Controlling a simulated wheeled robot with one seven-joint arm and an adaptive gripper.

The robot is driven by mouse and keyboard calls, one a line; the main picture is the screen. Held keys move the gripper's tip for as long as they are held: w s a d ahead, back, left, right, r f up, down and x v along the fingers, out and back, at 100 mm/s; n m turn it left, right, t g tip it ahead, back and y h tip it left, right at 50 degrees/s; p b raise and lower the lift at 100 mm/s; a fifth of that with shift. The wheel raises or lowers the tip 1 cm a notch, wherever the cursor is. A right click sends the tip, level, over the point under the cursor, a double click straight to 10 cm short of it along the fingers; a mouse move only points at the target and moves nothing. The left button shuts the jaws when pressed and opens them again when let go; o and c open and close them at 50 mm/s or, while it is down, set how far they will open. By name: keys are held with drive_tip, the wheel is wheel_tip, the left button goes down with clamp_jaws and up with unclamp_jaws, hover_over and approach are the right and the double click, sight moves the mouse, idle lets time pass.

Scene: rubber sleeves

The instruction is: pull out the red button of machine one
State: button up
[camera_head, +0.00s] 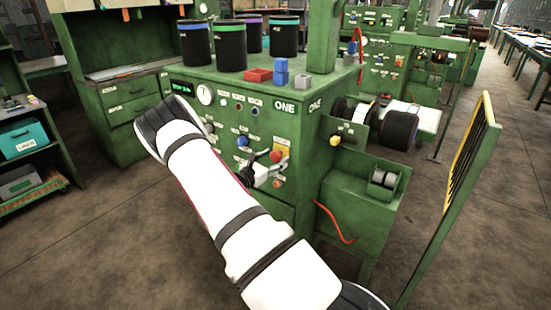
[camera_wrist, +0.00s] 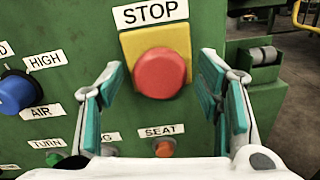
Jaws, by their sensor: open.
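The red button (camera_wrist: 160,73) sits on a yellow square plate (camera_wrist: 130,44) under a STOP label on the green front of machine one (camera_head: 285,122). In the head view the red button (camera_head: 276,156) shows just above my gripper (camera_head: 268,167). In the wrist view my gripper (camera_wrist: 162,95) is open, with one teal-padded finger on each side of the red button. The fingers look apart from it; the exact depth gap cannot be told.
A blue AIR knob (camera_wrist: 17,92) is left of my gripper, and an orange SEAT button (camera_wrist: 164,148) is below. A yellow-edged gate (camera_head: 462,180) stands at the right.

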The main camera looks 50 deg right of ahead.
drive_tip(key=shift+d, duration=0.45)
clamp_jaws()
drive_tip(key=shift+a+p, duration=0.35)
drive_tip(key=shift+a, duration=0.5)
drive_tip(key=shift+s+f, duration=0.1)
unclamp_jaws()
drive_tip(key=shift+a, duration=0.1)
drive_tip(key=a, duration=1.2)
drive_tip(key=shift+s, duration=0.2)
